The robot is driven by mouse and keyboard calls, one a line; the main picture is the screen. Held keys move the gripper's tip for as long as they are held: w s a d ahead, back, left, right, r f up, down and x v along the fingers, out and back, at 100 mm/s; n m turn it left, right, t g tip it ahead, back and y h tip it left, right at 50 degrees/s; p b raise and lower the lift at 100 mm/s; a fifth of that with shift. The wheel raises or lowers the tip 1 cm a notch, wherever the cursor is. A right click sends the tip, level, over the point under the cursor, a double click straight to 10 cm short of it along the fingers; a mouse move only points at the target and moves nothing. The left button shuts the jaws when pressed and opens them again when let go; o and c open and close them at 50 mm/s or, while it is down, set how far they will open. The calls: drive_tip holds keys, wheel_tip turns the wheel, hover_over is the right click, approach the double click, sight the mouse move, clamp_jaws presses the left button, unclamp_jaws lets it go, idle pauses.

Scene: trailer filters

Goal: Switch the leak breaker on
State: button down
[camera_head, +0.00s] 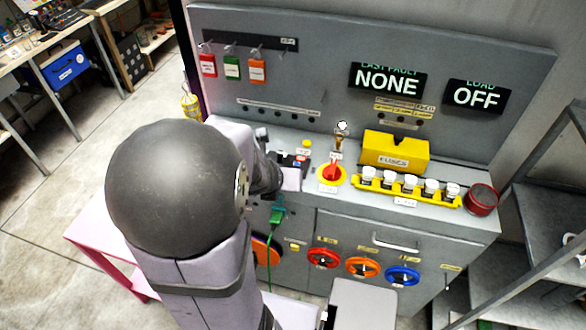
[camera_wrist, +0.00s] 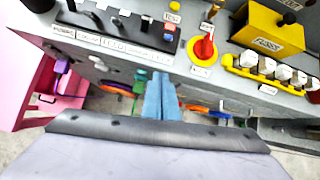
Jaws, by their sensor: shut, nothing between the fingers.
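In the wrist view a black breaker strip (camera_wrist: 118,28) with several small switches and white labels lies along the cabinet's top. I cannot read which label marks the leak breaker. A small blue switch or button (camera_wrist: 169,37) sits at the strip's right end, close to a yellow TEST marker (camera_wrist: 172,16). My gripper (camera_wrist: 160,80) is shut and empty, its blue fingers together in front of the cabinet's edge, apart from the strip in the picture. In the head view my arm hides most of the strip (camera_head: 292,158), and the fingertips are hard to make out.
A red rotary switch on a yellow disc (camera_head: 331,174) stands right of the strip. Further right are a yellow FUSES box (camera_head: 394,150), a yellow rack of white fuses (camera_head: 408,187) and a red round tin (camera_head: 481,199). Displays read NONE (camera_head: 387,82) and OFF (camera_head: 477,96).

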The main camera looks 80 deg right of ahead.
sight(297, 165)
drive_tip(key=shift+m, duration=0.8)
drive_tip(key=b+x, duration=0.1)
drive_tip(key=x, duration=0.2)
drive_tip(key=d+r+b+x, duration=0.1)
drive_tip(key=x, duration=0.2)
drive_tip(key=d+b+x, duration=0.1)
drive_tip(key=b+x, duration=0.1)
drive_tip(key=x, duration=0.2)
drive_tip(key=shift+r, duration=0.2)
drive_tip(key=shift+d+r+p, duration=0.15)
drive_tip(key=shift+d+p, duration=0.2)
drive_tip(key=shift+d, duration=0.5)
